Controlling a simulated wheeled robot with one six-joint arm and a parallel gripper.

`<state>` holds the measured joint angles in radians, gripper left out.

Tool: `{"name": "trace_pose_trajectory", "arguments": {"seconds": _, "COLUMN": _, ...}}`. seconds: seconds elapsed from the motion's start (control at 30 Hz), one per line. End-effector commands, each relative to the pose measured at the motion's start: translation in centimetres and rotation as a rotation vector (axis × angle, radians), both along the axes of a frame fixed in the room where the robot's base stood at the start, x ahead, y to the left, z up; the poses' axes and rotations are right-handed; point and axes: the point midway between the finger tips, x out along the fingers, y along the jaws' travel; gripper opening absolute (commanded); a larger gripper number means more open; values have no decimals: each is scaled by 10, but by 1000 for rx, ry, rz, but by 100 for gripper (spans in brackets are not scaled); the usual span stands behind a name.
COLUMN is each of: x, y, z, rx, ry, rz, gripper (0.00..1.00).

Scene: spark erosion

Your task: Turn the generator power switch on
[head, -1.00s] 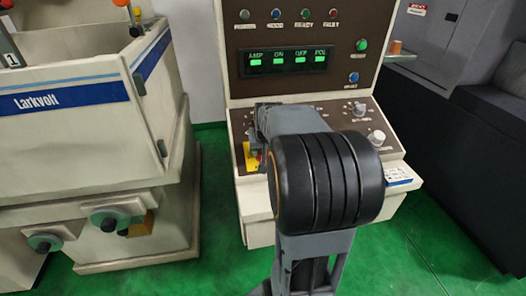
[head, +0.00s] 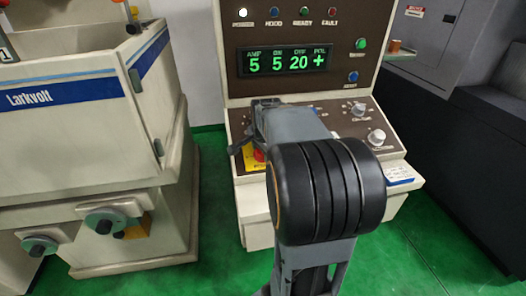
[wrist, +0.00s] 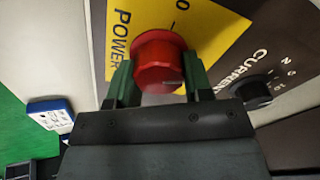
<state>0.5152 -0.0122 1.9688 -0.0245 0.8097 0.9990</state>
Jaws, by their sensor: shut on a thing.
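The generator power switch (wrist: 158,62) is a red round knob on a yellow plate (wrist: 205,32) marked POWER, seen in the wrist view. My gripper (wrist: 158,82) has its two green fingers on either side of the knob, shut on it. In the head view my arm covers most of the switch; a bit of red (head: 259,155) shows at its left edge. The generator's POWER lamp (head: 243,13) is lit white. The display (head: 286,61) reads 5, 5, 20 and a plus sign in green.
A CURRENT knob (wrist: 250,90) sits right of the yellow plate. More knobs, one of them white (head: 376,137), stand on the sloped panel right of my arm. A cream Larkvolt machine (head: 75,135) stands at left, with green floor (head: 208,200) between.

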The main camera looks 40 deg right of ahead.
Motion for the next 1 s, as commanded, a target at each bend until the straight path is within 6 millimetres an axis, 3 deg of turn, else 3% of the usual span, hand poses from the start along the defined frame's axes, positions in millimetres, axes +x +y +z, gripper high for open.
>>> {"name": "trace_pose_trajectory", "arguments": {"seconds": 0.5, "x": -1, "y": 2, "z": -3, "rx": 104, "ry": -44, "rz": -301, "gripper": 23}}
{"name": "trace_pose_trajectory", "arguments": {"seconds": 1.0, "x": -1, "y": 2, "z": -3, "rx": 124, "ry": -53, "rz": -363, "gripper": 22}}
